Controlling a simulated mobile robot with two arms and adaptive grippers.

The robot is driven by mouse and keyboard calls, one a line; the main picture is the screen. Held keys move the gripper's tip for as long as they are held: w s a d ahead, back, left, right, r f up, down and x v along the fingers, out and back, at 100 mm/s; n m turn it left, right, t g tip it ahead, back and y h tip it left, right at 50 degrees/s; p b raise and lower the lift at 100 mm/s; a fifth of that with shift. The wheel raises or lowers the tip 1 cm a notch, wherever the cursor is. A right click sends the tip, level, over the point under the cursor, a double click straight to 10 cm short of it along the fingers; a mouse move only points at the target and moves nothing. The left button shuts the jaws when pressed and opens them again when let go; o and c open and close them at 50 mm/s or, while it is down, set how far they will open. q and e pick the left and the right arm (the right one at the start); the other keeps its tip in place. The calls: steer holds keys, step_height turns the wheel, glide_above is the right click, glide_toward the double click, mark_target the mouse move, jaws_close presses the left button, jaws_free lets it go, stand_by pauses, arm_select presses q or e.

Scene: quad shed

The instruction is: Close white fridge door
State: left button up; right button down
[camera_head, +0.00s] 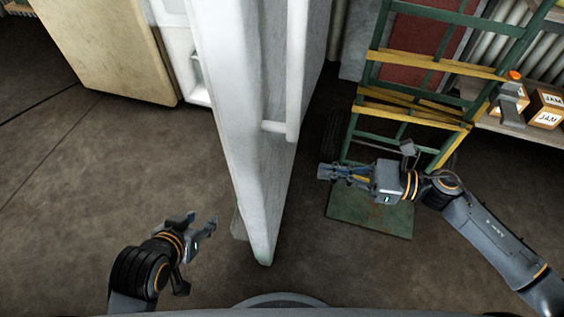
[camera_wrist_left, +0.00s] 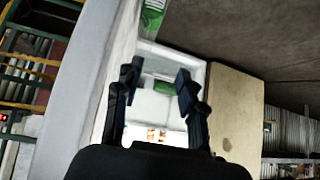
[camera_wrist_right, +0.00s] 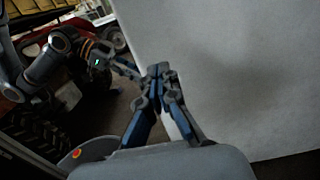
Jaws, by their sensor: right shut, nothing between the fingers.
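The white fridge door (camera_head: 225,90) stands open, nearly edge-on in the middle of the head view, with its bar handle (camera_head: 295,75) on the right face. Part of the white fridge interior (camera_head: 180,50) shows to its left. My left gripper (camera_head: 212,222) is left of the door, low and apart from it; its fingers (camera_wrist_left: 158,80) are open and empty in the left wrist view. My right gripper (camera_head: 322,172) is on the handle side, right of the door. In the right wrist view its fingers (camera_wrist_right: 155,75) are shut and empty beside the door's broad face (camera_wrist_right: 225,70); contact is unclear.
A cream panel (camera_head: 105,45) stands at the upper left. A green and yellow hand truck (camera_head: 415,105) stands behind my right arm, its base plate (camera_head: 370,215) on the floor. Boxes marked JAM (camera_head: 546,108) sit on a shelf at right. The floor left of the door is clear.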

mark_target(268, 162)
arm_select(q)
steer(key=shift+s+a+f+g, duration=0.25)
steer(key=shift+s+f+g, duration=0.2)
steer(key=shift+s, duration=0.35)
arm_select(e)
steer(key=x, duration=1)
steer(key=shift+a, duration=0.1)
